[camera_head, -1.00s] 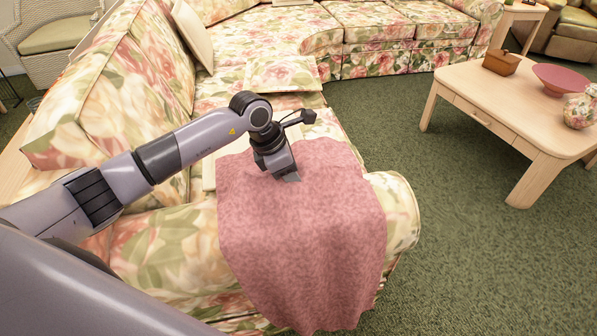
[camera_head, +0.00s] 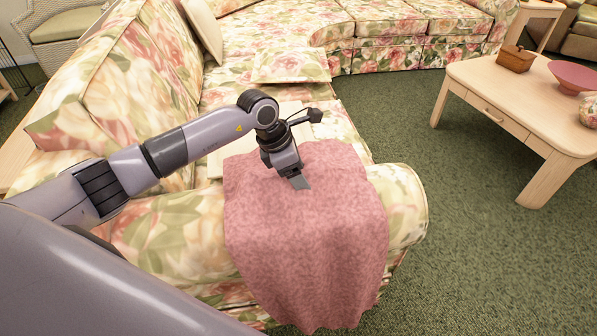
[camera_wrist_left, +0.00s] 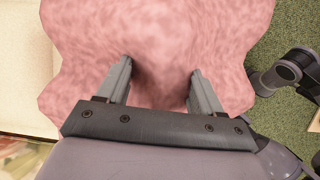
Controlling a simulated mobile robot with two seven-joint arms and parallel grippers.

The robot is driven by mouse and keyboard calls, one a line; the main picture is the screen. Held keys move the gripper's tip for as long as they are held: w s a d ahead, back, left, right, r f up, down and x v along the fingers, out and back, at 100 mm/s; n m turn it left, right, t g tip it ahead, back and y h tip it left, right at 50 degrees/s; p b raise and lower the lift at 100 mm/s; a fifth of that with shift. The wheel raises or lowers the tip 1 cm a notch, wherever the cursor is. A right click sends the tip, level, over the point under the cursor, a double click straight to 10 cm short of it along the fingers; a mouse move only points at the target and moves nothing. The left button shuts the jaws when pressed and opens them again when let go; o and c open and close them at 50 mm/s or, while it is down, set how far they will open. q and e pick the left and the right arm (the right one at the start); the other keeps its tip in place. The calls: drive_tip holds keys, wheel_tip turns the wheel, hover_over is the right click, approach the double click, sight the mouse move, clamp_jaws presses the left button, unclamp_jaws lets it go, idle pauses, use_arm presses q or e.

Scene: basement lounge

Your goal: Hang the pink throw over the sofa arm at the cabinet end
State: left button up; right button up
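The pink throw (camera_head: 315,240) lies draped over the rolled floral sofa arm (camera_head: 402,205) nearest me. Its far part rests on the seat side and its near part hangs down the outer side. My left gripper (camera_head: 301,183) is just above or touching the throw near the top of the arm; I cannot tell which. In the left wrist view, the left gripper's fingers (camera_wrist_left: 161,85) are apart, with the pink throw (camera_wrist_left: 160,40) beneath and between them.
The floral sofa's back (camera_head: 110,85) runs along the left, with a cushion (camera_head: 290,66) on the seat. A wooden coffee table (camera_head: 500,95) stands at right, holding a brown box (camera_head: 516,59) and a pink bowl (camera_head: 575,76). Green carpet (camera_head: 450,200) between is clear.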

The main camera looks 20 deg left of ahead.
use_arm(q)
drive_tip(key=p+v, duration=0.1)
drive_tip(key=v, duration=0.6)
drive_tip(key=shift+r, duration=0.1)
drive_tip(key=shift+s, duration=0.2)
idle(0.4)
